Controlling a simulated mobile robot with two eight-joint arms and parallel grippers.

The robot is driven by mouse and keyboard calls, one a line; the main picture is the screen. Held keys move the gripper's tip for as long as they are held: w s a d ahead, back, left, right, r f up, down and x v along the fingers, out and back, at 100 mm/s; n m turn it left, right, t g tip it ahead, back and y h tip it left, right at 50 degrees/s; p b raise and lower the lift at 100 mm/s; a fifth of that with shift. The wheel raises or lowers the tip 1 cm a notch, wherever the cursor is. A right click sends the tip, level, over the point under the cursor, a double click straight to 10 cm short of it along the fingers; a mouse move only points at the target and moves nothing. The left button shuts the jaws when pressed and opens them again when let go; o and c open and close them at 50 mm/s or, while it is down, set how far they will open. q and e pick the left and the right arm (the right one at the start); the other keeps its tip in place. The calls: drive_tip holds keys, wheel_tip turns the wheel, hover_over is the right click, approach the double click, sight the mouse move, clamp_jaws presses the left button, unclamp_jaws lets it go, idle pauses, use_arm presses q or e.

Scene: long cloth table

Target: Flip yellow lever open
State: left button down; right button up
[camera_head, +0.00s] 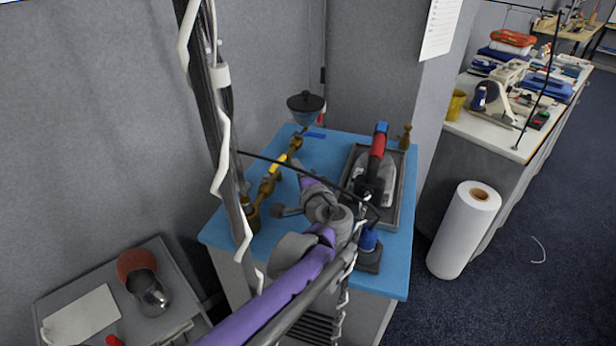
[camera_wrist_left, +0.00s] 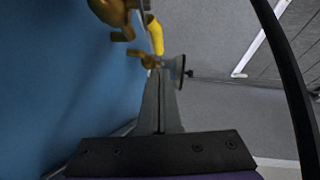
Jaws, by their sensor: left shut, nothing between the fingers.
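The yellow lever (camera_head: 277,162) sits on a brass valve and pipe assembly (camera_head: 266,188) along the left side of the blue tabletop (camera_head: 335,148). In the left wrist view the yellow lever (camera_wrist_left: 155,35) shows just beyond the fingertips, beside brass parts (camera_wrist_left: 112,12). My left gripper (camera_head: 297,165) reaches over the blue table from below, to the right of the lever. In the wrist view its fingers (camera_wrist_left: 160,75) are together and empty. They overlap the lower brass part in the picture; whether they touch it cannot be told. My right gripper is not in view.
An iron with a red and black handle (camera_head: 377,150) stands on a tray (camera_head: 402,190) at the right of the blue table. A blue bowl-shaped part with a dark top (camera_head: 306,107) is at the back. A white roll (camera_head: 464,230) stands on the floor at right.

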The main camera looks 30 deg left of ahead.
sight(282, 161)
use_arm(q)
drive_tip(key=shift+a+f, duration=0.15)
drive_tip(key=shift+a, duration=0.55)
drive_tip(key=shift+a+f, duration=0.1)
drive_tip(key=shift+a, duration=0.55)
drive_tip(key=shift+a, duration=0.1)
drive_tip(key=shift+a+p, duration=0.3)
drive_tip(key=shift+a, duration=0.2)
drive_tip(key=shift+w+a+r, duration=0.1)
drive_tip(key=shift+a+r, duration=0.05)
drive_tip(key=shift+w, duration=0.15)
